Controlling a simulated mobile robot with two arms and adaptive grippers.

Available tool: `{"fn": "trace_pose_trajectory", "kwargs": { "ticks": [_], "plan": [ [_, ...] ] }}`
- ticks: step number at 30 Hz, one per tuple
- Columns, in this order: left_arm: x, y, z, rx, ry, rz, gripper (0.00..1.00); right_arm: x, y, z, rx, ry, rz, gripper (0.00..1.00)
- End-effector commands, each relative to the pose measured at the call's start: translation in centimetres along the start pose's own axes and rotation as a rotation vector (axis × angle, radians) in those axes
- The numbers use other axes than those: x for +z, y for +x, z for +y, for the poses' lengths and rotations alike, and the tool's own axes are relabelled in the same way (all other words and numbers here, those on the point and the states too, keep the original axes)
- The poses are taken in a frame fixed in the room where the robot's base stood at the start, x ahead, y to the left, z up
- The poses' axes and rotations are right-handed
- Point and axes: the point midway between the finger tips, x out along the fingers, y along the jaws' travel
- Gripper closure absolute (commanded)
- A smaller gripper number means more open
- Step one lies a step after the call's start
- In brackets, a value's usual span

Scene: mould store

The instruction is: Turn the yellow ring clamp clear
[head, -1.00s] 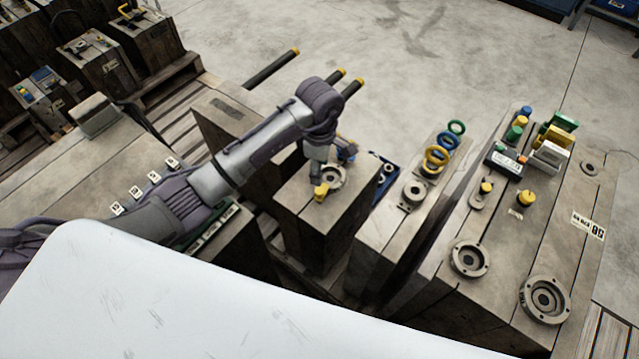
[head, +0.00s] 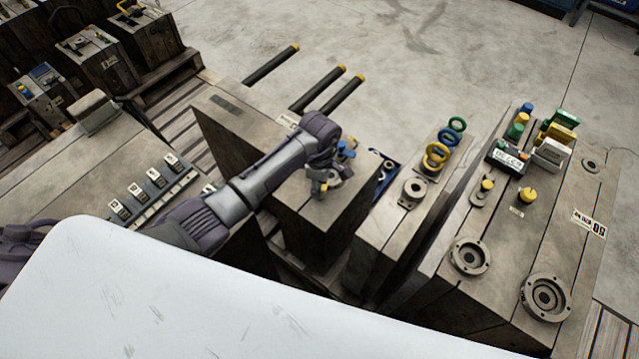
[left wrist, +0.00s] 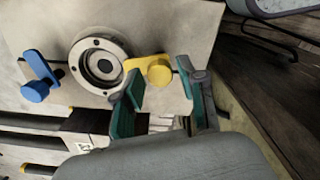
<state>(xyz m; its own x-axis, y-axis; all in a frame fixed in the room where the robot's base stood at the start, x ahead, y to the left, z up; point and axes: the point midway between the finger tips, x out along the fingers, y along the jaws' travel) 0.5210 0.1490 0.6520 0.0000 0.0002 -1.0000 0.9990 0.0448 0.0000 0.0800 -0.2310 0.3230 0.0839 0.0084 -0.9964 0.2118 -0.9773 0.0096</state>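The yellow ring clamp (left wrist: 150,69) lies beside the steel ring (left wrist: 98,66) on a mould block, its arm reaching the ring's edge. A blue clamp (left wrist: 38,80) sits on the ring's other side, apart from it. My left gripper (left wrist: 162,78) is open, its teal fingers on either side of the yellow clamp's knob end. I cannot tell whether they touch it. In the head view my left gripper (head: 322,182) is over the block and partly hides the ring and the yellow clamp. The blue clamp (head: 346,151) shows behind the gripper. My right gripper is out of view.
A larger block (head: 500,285) at right holds rings, knobs and coloured parts. Black yellow-tipped rods (head: 318,90) stick out behind. Open floor lies beyond.

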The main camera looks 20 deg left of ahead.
Motion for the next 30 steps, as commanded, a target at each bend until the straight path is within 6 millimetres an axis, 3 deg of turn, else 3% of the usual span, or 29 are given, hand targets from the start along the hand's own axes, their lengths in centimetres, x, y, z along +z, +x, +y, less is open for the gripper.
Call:
{"fn": "trace_pose_trajectory", "kwargs": {
  "ticks": [1, 6, 17, 30],
  "plan": [
    [0.0, 0.0, 0.0, 0.0, 0.0, 0.0, 0.72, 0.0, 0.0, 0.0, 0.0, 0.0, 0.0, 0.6],
    [0.0, 0.0, 0.0, 0.0, 0.0, 0.0, 1.0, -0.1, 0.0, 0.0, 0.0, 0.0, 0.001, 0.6],
    [-0.1, 0.0, 0.1, 0.002, -0.045, 0.003, 1.0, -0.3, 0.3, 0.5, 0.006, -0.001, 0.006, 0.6],
    [-0.1, -0.1, 0.1, 0.002, -0.371, 0.003, 1.0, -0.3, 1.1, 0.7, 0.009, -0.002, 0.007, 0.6]
  ]
}}
